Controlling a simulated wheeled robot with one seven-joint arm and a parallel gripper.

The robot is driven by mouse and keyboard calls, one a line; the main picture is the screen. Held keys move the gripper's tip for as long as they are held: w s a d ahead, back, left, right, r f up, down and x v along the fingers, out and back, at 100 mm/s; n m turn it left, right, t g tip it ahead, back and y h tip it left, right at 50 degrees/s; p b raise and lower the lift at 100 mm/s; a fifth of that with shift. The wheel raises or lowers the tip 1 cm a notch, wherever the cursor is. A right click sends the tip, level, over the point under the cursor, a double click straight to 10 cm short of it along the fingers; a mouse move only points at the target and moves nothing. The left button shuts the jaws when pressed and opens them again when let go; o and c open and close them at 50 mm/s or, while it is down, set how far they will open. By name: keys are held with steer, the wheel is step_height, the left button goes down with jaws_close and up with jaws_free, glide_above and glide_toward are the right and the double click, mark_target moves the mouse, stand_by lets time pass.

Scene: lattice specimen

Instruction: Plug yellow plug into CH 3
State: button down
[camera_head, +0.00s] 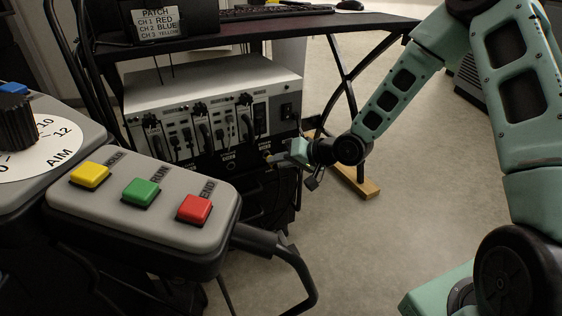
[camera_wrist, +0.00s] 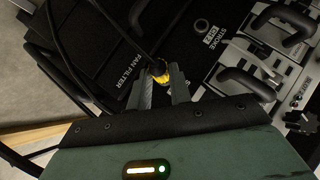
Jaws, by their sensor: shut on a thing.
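The yellow plug (camera_wrist: 159,70) is between the fingertips of my gripper (camera_wrist: 162,82) in the wrist view, with a dark cable running from it. In the head view my gripper (camera_head: 283,157) is at the lower right of the rack unit's front, and the plug is too small there to make out clearly. The rack unit (camera_head: 215,85) has a pale top and a front with several modules and black handles. The CH 3 socket cannot be picked out for certain in either view.
A card (camera_head: 160,24) reads CH 1 red, CH 2 blue, CH 3 yellow. A grey button box (camera_head: 120,215) with yellow, green and red buttons stands in front at left. A black panel (camera_wrist: 105,50) marked FAN FILTER lies close to my gripper. Floor at right is open.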

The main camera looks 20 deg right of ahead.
steer(key=shift+w+a+p, duration=0.1)
steer(key=shift+w+p, duration=0.25)
steer(key=shift+w, duration=0.45)
stand_by(0.7)
steer(key=c, duration=0.7)
jaws_free()
steer(key=p+v, duration=0.4)
steer(key=v, duration=0.1)
stand_by(0.3)
steer(key=shift+p+v, duration=3.85)
steer(key=shift+v, duration=4.9)
